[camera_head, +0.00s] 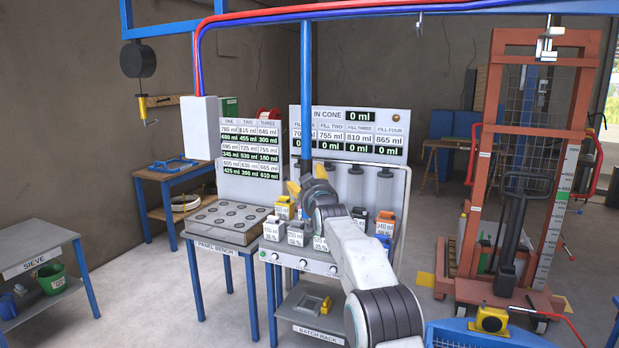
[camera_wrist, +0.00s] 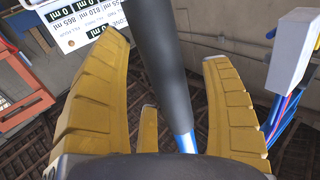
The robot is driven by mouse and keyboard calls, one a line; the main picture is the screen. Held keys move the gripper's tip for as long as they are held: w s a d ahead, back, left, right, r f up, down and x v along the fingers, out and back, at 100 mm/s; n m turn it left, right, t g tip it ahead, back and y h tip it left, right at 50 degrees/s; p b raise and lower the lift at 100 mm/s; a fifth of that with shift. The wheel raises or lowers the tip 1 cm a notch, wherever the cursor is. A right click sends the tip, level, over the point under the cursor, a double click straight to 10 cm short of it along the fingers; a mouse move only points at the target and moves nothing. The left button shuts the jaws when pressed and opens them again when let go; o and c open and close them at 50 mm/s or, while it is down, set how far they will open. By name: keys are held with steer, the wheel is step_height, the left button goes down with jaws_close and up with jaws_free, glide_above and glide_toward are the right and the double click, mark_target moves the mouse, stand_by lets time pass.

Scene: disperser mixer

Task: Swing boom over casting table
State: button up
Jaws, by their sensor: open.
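The blue overhead boom (camera_head: 400,14) runs along the top of the head view with red and blue hoses. A white box (camera_head: 199,128) hangs at its left part. A vertical blue rod (camera_head: 306,80) comes down from above to my gripper (camera_head: 306,184). In the wrist view the rod has a black grip (camera_wrist: 163,62) with a blue part (camera_wrist: 186,141) below. My gripper's yellow fingers (camera_wrist: 165,110) are open on both sides of the grip, not closed on it. No table labelled as casting table can be read; the panel bench (camera_head: 222,240) stands left of my gripper.
A bench with several bottles (camera_head: 272,229) and display boards (camera_head: 350,128) stand behind my arm. A sieve table (camera_head: 30,262) is at far left. An orange lift frame (camera_head: 480,190) stands at right. Grey floor is clear between the sieve table and panel bench.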

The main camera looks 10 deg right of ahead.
steer(key=shift+w, duration=0.3)
steer(key=c, duration=1.3)
steer(key=shift+s, duration=0.1)
